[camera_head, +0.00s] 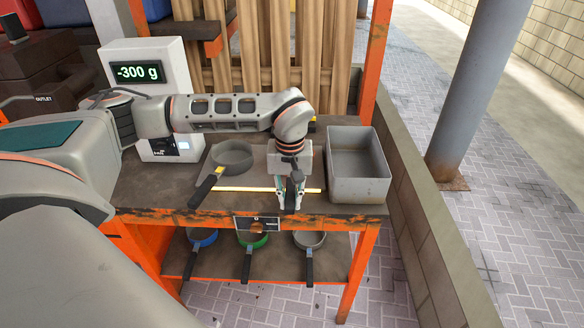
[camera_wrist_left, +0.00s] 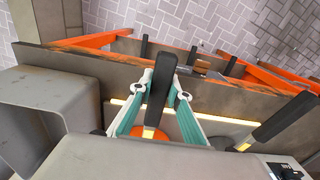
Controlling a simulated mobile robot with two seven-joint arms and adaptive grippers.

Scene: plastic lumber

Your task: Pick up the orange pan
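The orange pan (camera_wrist_left: 149,133) lies on the workbench, and only small orange parts of it show in the left wrist view. Its black handle (camera_wrist_left: 160,84) points toward the bench's front edge. My left gripper (camera_wrist_left: 164,75) has its teal fingers on either side of this handle, close to it. Whether they press on it I cannot tell. In the head view my left gripper (camera_head: 290,207) points down near the front edge, with the dark handle (camera_head: 291,192) between its fingers; the pan's body is hidden there. My right gripper is not in view.
A grey bin (camera_head: 376,187) stands right of the gripper. A grey pan (camera_head: 233,157) lies to the left, before a scale (camera_head: 137,72) reading -300 g. Blue (camera_head: 203,237), green (camera_head: 253,240) and grey (camera_head: 310,239) pans sit on the lower shelf. A wooden fence (camera_head: 330,55) stands behind.

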